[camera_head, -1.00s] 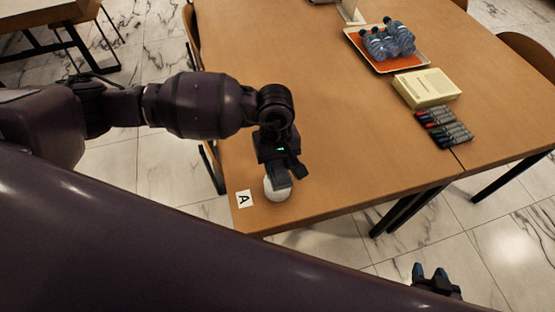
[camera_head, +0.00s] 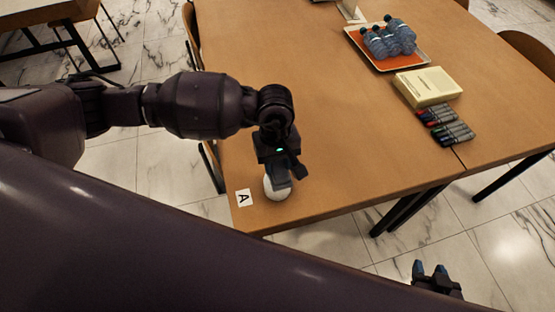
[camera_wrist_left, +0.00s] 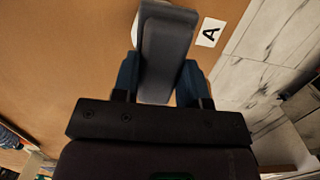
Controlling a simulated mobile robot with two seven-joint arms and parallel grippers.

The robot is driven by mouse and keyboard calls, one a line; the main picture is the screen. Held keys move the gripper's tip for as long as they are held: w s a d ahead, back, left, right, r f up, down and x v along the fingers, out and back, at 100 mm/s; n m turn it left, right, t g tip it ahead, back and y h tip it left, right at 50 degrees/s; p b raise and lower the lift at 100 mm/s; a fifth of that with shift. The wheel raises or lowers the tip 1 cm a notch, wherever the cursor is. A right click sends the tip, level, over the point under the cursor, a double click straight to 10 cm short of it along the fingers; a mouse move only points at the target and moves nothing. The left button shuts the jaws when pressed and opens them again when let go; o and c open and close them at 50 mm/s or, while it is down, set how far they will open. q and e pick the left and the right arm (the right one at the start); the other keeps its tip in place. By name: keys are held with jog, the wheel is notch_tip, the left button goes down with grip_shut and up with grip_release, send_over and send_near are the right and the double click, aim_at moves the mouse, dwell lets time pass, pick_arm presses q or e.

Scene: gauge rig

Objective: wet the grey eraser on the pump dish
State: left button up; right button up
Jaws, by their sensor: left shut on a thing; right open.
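My left gripper (camera_head: 278,178) is shut on the grey eraser (camera_wrist_left: 164,58), which stands between its two blue fingertips in the left wrist view (camera_wrist_left: 160,85). The eraser is above a round white pump dish (camera_head: 276,194) near the table's front left corner. The gripper and eraser hide much of the dish, and I cannot tell whether the eraser touches it. A bit of the dish shows behind the eraser in the left wrist view (camera_wrist_left: 136,28). My right gripper (camera_head: 434,272) is open and empty, off the table's front edge.
A white card marked A (camera_head: 244,198) lies left of the dish. Several markers (camera_head: 446,127), a cream box (camera_head: 427,87) and an orange-lined tray (camera_head: 412,63) with several bottles (camera_head: 388,40) stand at the right. The middle of the wooden table (camera_head: 330,130) is clear.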

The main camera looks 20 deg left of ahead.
aim_at(278, 165)
pick_arm(q)
jog(key=shift+f, duration=0.2)
pick_arm(e)
jog(key=shift+s+f, duration=0.35)
jog(key=shift+f, duration=0.05)
pick_arm(q)
jog(key=shift+f+b, duration=0.25)
jog(key=shift+b, duration=0.1)
pick_arm(e)
jog(key=shift+w, duration=0.4)
pick_arm(q)
jog(key=shift+f, duration=0.1)
pick_arm(e)
jog(key=shift+f, duration=0.1)
jog(key=shift+s+f, duration=0.1)
jog(key=shift+s, duration=0.15)
pick_arm(q)
jog(key=shift+r+p, duration=0.75)
jog(key=shift+r, duration=1.05)
jog(key=shift+r+p, duration=0.35)
jog(key=shift+r, duration=0.4)
jog(key=shift+r+p, duration=0.4)
jog(key=shift+r, duration=0.6)
pick_arm(e)
notch_tip(278, 165, up, 4)
jog(key=shift+f, duration=0.2)
